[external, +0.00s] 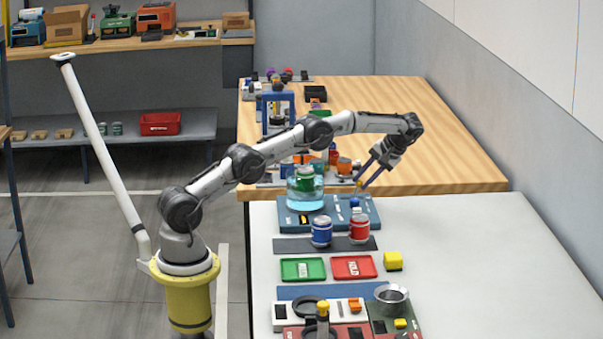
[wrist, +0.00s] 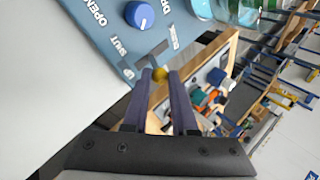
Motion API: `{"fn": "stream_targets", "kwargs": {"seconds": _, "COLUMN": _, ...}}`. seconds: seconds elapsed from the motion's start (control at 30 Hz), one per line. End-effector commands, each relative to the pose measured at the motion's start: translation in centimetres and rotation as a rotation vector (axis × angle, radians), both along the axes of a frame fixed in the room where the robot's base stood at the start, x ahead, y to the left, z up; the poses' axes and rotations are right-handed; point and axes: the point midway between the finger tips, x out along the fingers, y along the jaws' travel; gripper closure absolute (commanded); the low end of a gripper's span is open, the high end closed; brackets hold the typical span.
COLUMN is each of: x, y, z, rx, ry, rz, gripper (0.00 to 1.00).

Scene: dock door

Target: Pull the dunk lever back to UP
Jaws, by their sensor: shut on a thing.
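The dunk lever has a yellow ball knob (wrist: 160,72), seen in the wrist view beside the blue panel (wrist: 108,36). My gripper (wrist: 160,78) has its two purple-grey fingers closed on either side of this knob. In the external view my gripper (external: 361,182) reaches down from the right over the right part of the blue panel (external: 368,215). A clear tank (external: 306,201) of pale blue liquid with a green can (external: 305,180) in it stands on the panel's left side. The lever's rod is mostly hidden by the fingers. The lettering near it is partly cut off.
A blue dial (wrist: 139,14) sits on the panel close to the lever. A blue can (external: 321,232) and a red can (external: 359,229) stand in front. The white table's right side is clear.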

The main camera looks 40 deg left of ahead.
Motion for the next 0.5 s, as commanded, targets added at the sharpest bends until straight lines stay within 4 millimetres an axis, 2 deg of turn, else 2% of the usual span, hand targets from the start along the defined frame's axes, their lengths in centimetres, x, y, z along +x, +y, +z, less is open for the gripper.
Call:
{"fn": "stream_targets", "kwargs": {"seconds": 0.03, "x": 0.07, "y": -0.05, "z": 0.03, "rx": -0.002, "ry": -0.003, "rz": -0.002, "gripper": 0.72}}
{"fn": "stream_targets", "kwargs": {"seconds": 0.2, "x": 0.05, "y": -0.05, "z": 0.02, "rx": -0.002, "ry": -0.003, "rz": -0.002, "gripper": 0.44}}
{"fn": "stream_targets", "kwargs": {"seconds": 0.5, "x": 0.04, "y": -0.02, "z": 0.09, "rx": -0.001, "ry": -0.002, "rz": -0.001, "gripper": 0.44}}
